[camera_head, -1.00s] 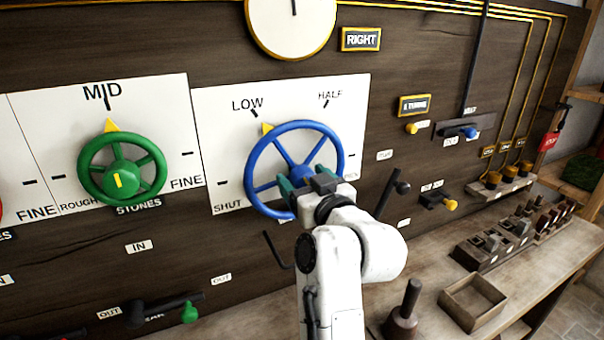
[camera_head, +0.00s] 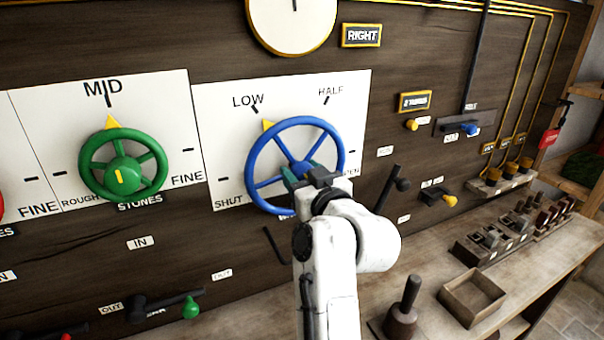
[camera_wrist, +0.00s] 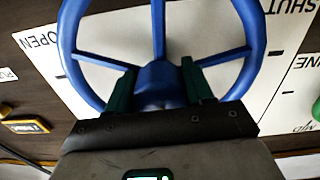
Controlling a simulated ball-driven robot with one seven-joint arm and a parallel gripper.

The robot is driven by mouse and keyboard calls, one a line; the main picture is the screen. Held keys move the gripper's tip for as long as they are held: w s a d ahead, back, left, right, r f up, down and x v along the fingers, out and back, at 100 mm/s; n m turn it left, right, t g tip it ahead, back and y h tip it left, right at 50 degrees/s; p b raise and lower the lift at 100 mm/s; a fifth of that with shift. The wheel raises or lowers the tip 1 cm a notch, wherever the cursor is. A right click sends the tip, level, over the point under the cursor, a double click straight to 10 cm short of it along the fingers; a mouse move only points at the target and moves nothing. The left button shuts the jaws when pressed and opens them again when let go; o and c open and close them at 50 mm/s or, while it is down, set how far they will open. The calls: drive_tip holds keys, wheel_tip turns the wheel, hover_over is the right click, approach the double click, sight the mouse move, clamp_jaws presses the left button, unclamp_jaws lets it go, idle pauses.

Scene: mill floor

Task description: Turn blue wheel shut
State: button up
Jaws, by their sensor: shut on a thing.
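The blue wheel (camera_head: 336,140) is mounted on a white dial plate marked SHUT, LOW and HALF, with an OPEN label partly hidden behind my gripper. Its yellow pointer (camera_head: 267,126) sits at the upper left, by the LOW mark. My gripper (camera_head: 302,172) is at the wheel's centre, shut on the hub. In the wrist view my gripper's green fingers (camera_wrist: 160,86) lie on either side of the blue hub (camera_wrist: 158,72), and the spokes spread out around it. The hub is partly hidden by my gripper in the head view.
A green wheel (camera_head: 154,152) marked STONES is to the left. A black lever (camera_head: 388,188) stands close to the right of my gripper. A wooden bench with an open box (camera_head: 474,296) and a dark handled weight (camera_head: 401,318) is at lower right.

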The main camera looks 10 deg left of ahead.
drive_tip(key=shift+c, duration=0.2)
drive_tip(key=shift+f+n+b, duration=0.15)
drive_tip(key=shift+n+b, duration=0.4)
drive_tip(key=shift+n, duration=0.15)
drive_tip(key=n+b, duration=0.1)
drive_tip(key=n, duration=0.2)
drive_tip(key=shift+d+b, duration=0.1)
drive_tip(key=shift+b, duration=0.3)
drive_tip(key=n+b, duration=0.1)
drive_tip(key=n, duration=0.3)
drive_tip(key=shift+n+b, duration=0.35)
drive_tip(key=shift+n, duration=0.05)
drive_tip(key=shift+n+b, duration=0.4)
drive_tip(key=shift+n, duration=1.2)
drive_tip(key=o, duration=1)
drive_tip(key=shift+r, duration=0.2)
